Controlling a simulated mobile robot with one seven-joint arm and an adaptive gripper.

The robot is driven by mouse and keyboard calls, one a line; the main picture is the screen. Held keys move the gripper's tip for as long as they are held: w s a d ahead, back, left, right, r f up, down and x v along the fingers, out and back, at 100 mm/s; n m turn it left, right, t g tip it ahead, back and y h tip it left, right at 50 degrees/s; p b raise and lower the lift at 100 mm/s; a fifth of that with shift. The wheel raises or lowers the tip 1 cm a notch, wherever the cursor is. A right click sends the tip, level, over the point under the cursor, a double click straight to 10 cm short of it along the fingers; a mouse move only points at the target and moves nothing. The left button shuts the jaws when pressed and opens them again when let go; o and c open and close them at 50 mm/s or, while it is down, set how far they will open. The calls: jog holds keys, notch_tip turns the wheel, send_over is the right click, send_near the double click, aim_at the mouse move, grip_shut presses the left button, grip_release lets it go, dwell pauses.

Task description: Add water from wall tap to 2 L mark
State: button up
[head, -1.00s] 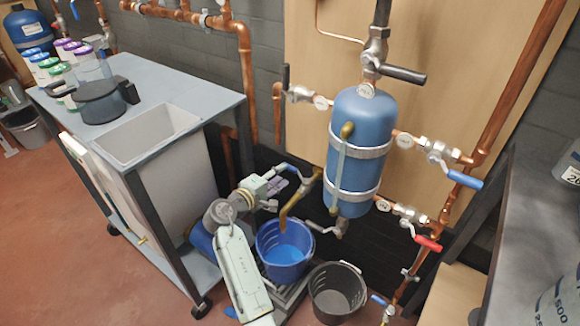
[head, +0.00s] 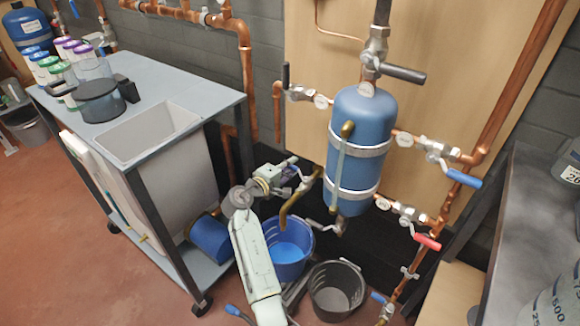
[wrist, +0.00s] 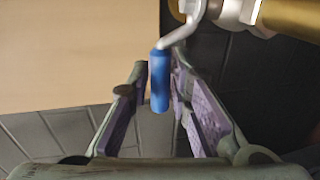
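The wall tap has a brass spout (head: 288,212) that points down over a blue bucket (head: 291,269). The bucket stands upright on the floor below the tap. A brighter blue area shows inside it, but I cannot tell the water level or any marks. The tap's blue lever handle (wrist: 160,82) hangs between the fingers of my gripper (wrist: 162,95) in the wrist view. The fingers, with purple pads, are apart, with gaps beside the handle. In the head view my gripper (head: 288,174) is small beside the tap. No stream from the spout can be made out.
A black bucket (head: 336,290) stands right of the blue one. A blue tank (head: 358,140) with pipes and valves is above. A trolley (head: 175,290) with a sink (head: 150,131) stands left. A dark bench (head: 540,215) is at the right. Open floor lies at far left.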

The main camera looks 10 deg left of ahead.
grip_shut()
